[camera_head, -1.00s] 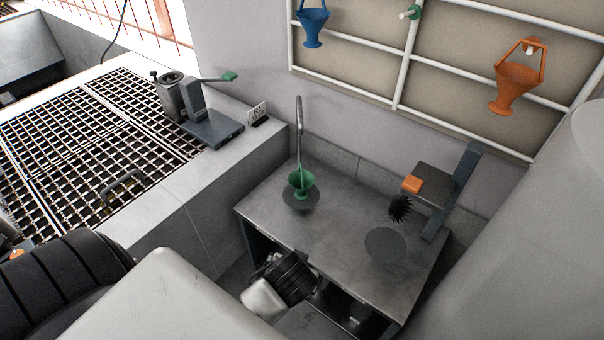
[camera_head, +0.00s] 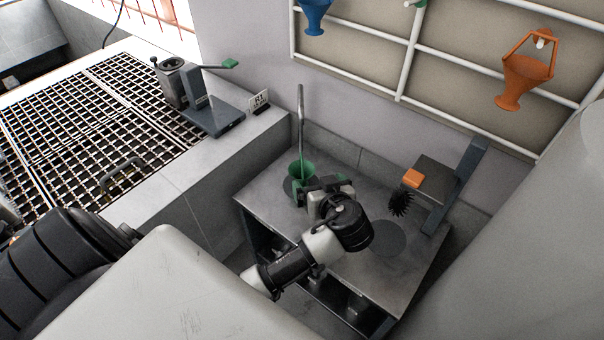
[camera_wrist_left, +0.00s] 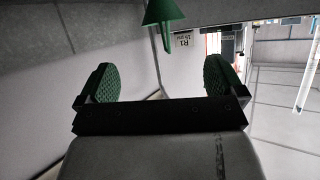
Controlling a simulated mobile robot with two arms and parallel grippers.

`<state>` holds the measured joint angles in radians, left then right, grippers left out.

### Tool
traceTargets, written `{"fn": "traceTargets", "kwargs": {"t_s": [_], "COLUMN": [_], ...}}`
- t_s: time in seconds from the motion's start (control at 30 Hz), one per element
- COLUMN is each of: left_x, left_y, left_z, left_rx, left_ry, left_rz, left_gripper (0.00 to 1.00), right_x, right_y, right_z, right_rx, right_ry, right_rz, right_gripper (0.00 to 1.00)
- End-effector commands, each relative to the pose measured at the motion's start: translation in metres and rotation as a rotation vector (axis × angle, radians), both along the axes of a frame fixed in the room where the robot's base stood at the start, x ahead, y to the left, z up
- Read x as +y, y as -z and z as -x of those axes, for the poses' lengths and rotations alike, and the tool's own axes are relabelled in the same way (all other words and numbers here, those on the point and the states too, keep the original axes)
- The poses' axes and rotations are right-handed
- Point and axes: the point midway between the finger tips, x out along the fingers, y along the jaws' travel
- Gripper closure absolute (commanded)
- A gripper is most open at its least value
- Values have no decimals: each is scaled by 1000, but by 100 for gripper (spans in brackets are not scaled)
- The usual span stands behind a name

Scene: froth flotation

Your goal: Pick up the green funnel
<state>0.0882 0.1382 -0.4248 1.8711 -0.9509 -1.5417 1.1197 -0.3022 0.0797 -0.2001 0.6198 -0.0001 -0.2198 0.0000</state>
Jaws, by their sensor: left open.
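The green funnel (camera_head: 303,168) stands upright at the back left of the grey metal table, beside a thin curved metal pipe (camera_head: 300,115). My left gripper (camera_head: 312,187) is open, just in front of the funnel and partly covering its lower part. Whether a finger touches the funnel cannot be told. My right gripper is not in view.
A blue funnel (camera_head: 313,15) and an orange funnel (camera_head: 520,82) hang on the wall rack. A grated counter (camera_head: 85,130) lies left.

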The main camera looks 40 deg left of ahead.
Motion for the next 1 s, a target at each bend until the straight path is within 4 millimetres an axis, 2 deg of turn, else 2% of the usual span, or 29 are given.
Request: {"fn": "traceTargets", "kwargs": {"t_s": [0.07,0.3,0.53,0.8,1.0], "left_x": [4,33,47,78,84], "left_y": [-3,11,19,35,40], "left_z": [-7,-27,-36,-52,-56], "left_rx": [-27,-27,-25,-26,-25], "left_ry": [-11,-13,-12,-11,-11], "left_rz": [-13,-14,-12,-13,-8], "left_gripper": [3,3,3,3,3], "right_x": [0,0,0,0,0], "right_y": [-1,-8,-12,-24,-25], "right_z": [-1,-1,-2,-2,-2], "right_rx": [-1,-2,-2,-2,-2], "right_ry": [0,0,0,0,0], "right_rz": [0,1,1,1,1], "right_gripper": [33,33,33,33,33]}}
